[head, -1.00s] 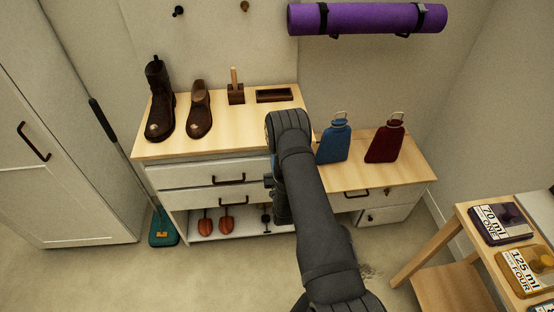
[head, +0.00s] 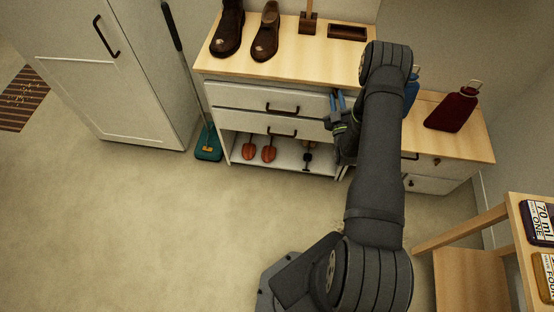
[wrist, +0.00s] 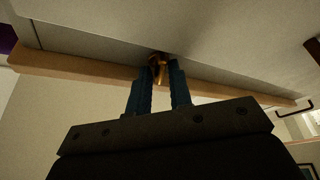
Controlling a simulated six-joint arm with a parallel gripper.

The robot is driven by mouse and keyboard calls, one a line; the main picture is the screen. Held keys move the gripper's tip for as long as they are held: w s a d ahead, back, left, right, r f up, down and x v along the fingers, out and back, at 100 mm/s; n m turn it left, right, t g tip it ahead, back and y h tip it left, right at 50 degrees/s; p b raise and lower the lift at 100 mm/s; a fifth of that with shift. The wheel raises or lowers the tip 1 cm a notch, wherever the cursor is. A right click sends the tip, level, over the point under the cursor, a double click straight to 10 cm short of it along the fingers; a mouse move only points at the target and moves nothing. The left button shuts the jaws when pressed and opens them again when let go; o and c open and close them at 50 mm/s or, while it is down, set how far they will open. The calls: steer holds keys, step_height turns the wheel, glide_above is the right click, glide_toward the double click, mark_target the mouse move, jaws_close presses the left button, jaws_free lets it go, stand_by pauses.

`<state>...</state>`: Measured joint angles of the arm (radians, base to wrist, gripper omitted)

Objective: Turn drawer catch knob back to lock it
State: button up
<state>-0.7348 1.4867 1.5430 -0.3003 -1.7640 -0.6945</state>
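The drawer catch knob (wrist: 158,62) is small and brass-coloured. In the wrist view it sits on the pale drawer front (wrist: 220,35), close to the wooden top's edge. My gripper (wrist: 160,74) has its two blue fingers on either side of the knob, with a narrow gap between them. Whether both fingers press on it is too dark and small to tell. In the head view my gripper (head: 337,102) is at the right end of the upper drawer (head: 240,97), which looks closed. The knob is hidden there behind my gripper and arm.
Shoes (head: 265,35) and a dark tray (head: 347,32) stand on the cabinet top. A lower cabinet with a red bottle (head: 453,108) and a partly hidden blue one (head: 412,90) is to the right. A wooden table (head: 470,270) stands at the front right.

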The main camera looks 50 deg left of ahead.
steer(key=s+d+n+g+h, duration=0.1)
steer(key=s+d+n+g, duration=0.15)
steer(key=d+n, duration=0.4)
steer(key=s+d+n+g+h, duration=0.1)
steer(key=s+d+n, duration=0.3)
steer(key=d, duration=0.6)
steer(key=s+a+m+t+h, duration=0.2)
steer(key=s+m+t, duration=0.1)
steer(key=m, duration=0.8)
steer(key=s+a+m+t+h, duration=0.2)
steer(key=s+m, duration=0.2)
steer(key=m, duration=0.7)
steer(key=x, duration=1)
steer(key=v, duration=0.9)
steer(key=s+a+f+n+g+h, duration=0.1)
steer(key=s+a+f+n+g, duration=0.7)
steer(key=s+a+f+g, duration=0.2)
steer(key=s+f+g, duration=0.2)
steer(key=s+f, duration=0.2)
steer(key=shift+s+a+g, duration=0.25)
steer(key=shift+s+g, duration=0.1)
